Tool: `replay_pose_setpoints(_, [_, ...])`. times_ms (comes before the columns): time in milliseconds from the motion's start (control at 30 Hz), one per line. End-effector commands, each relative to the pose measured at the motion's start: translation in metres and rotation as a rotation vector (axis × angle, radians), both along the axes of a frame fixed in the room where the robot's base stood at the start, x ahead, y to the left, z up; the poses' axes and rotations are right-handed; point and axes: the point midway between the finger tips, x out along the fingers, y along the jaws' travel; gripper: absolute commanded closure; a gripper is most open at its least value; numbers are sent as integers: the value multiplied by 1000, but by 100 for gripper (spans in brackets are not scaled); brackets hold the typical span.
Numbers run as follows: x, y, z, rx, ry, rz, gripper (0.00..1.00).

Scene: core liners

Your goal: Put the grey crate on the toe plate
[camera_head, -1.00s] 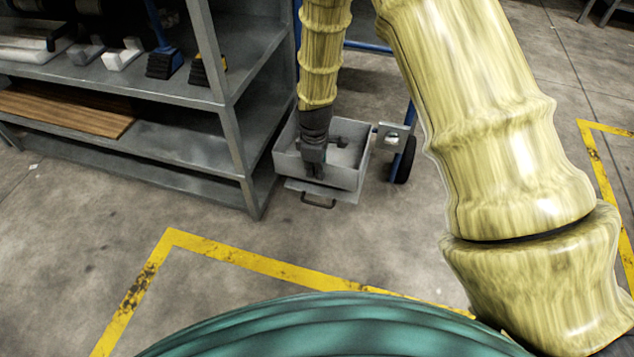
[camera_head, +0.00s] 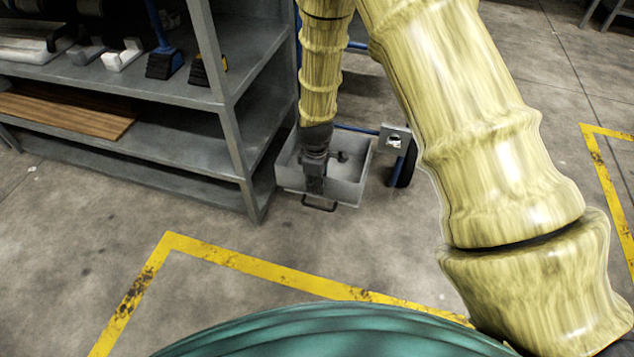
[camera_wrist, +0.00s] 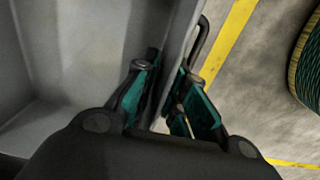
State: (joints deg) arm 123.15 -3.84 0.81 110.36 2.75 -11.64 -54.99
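The grey crate (camera_head: 345,190) is an open-topped box beside the shelf corner, roughly level. My gripper (camera_head: 314,186) reaches down at its near wall. In the wrist view, my gripper's fingers (camera_wrist: 172,95) straddle the crate wall (camera_wrist: 178,45), one inside and one outside, and look shut on it. The crate's inside looks empty apart from my gripper.
A grey shelf rack (camera_head: 236,150) stands close on the left, with boards (camera_head: 65,112) and tools on it. A blue hand-truck frame with a dark wheel (camera_head: 406,168) stands right of the crate. Yellow floor tape (camera_head: 260,264) crosses the open floor nearer me.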

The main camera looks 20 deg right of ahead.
Motion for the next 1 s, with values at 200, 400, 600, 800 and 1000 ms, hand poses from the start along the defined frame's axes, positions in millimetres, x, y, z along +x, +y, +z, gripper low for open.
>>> replay_pose_setpoints(200, [0,0,0,0,0,0,73])
replay_pose_setpoints(400, [0,0,1,0,0,0,73])
replay_pose_setpoints(600, [0,0,29,0,-1,1,73])
replay_pose_setpoints(800, [-1,1,67,1,-2,1,73])
replay_pose_setpoints(1000, [-2,1,99,0,0,0,73])
